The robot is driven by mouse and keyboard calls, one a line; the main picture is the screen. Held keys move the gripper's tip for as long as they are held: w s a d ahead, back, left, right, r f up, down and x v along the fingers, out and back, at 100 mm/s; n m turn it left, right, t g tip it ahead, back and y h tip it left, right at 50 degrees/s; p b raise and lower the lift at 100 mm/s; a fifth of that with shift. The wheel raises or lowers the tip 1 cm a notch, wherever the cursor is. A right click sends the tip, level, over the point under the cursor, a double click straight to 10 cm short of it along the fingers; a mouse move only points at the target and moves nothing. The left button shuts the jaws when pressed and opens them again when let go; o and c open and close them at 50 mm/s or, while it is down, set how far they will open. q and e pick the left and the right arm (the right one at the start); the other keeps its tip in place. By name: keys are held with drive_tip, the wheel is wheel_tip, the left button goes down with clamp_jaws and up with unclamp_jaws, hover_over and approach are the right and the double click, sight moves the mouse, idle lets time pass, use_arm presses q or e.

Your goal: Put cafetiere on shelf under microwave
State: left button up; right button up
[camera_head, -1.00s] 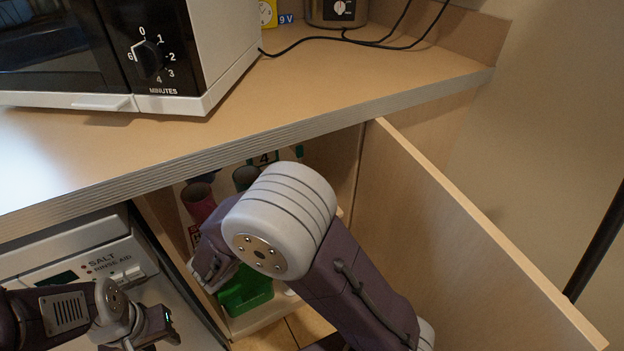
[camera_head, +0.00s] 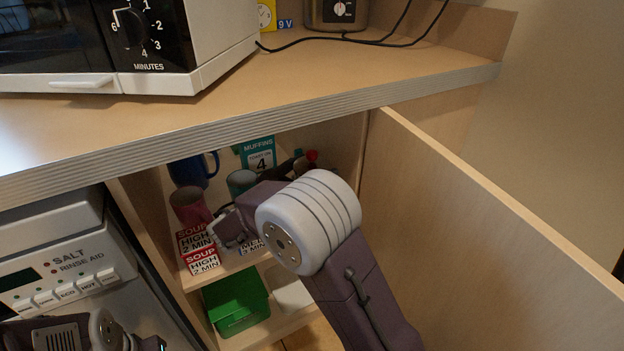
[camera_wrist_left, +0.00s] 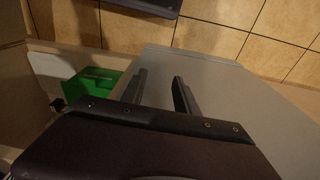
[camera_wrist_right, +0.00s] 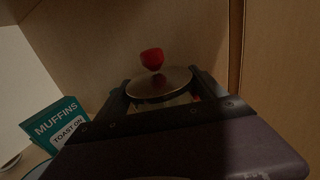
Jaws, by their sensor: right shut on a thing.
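The cafetiere (camera_wrist_right: 160,82) shows in the right wrist view as a round metal lid with a red knob. My right gripper (camera_wrist_right: 162,92) is shut around it, one finger on each side; its lower body is mostly hidden. In the head view, its red knob (camera_head: 312,155) shows beyond my right wrist, inside the open cupboard at shelf level. I cannot tell whether its base touches the shelf (camera_head: 236,262). The microwave (camera_head: 130,50) stands on the counter above. My left gripper (camera_wrist_left: 158,90) is open and empty, in front of a grey panel.
On the shelf are a blue mug (camera_head: 193,170), a reddish cup (camera_head: 189,207), a greenish cup (camera_head: 240,182), a muffins card (camera_head: 259,155) and soup labels (camera_head: 200,250). A green tub (camera_head: 237,300) sits lower. The open door (camera_head: 480,210) bounds the right; the counter edge (camera_head: 250,122) is overhead.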

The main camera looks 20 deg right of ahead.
drive_tip(key=shift+r, duration=0.15)
drive_tip(key=o, duration=2)
drive_tip(key=shift+o, duration=0.2)
drive_tip(key=shift+s+a, duration=0.1)
drive_tip(key=p+v, duration=0.5)
drive_tip(key=v, duration=0.6)
drive_tip(key=shift+s+a, duration=0.2)
drive_tip(key=shift+a, duration=0.15)
